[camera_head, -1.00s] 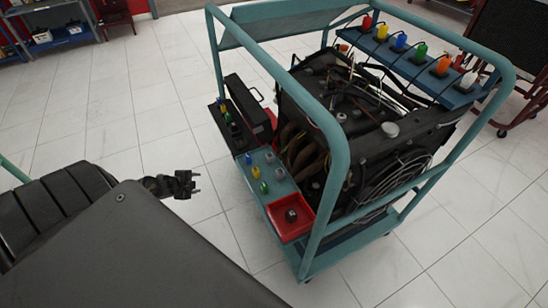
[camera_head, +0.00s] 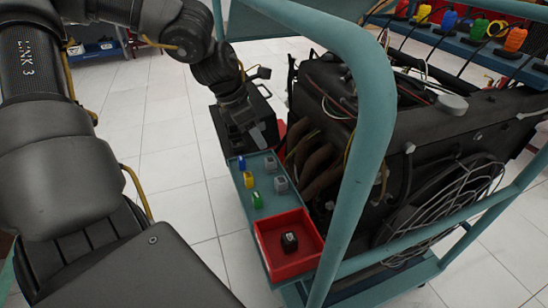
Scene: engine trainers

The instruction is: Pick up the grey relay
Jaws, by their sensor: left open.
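Two grey relays stand on the teal side shelf (camera_head: 267,206): the farther grey relay (camera_head: 270,163) and the nearer grey relay (camera_head: 281,184). My left gripper (camera_head: 247,143) hangs over the far end of this shelf, just beyond the farther grey relay, with its fingers pointing down. It is open, and I see nothing held in it. Whether its fingertips touch the shelf I cannot tell. My right gripper is not in view.
Blue (camera_head: 241,163), yellow (camera_head: 248,179) and green (camera_head: 256,200) pieces stand left of the grey relays. A red tray (camera_head: 309,227) holds a black relay (camera_head: 289,241). A teal frame post (camera_head: 370,130) and the engine (camera_head: 440,130) stand to the right.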

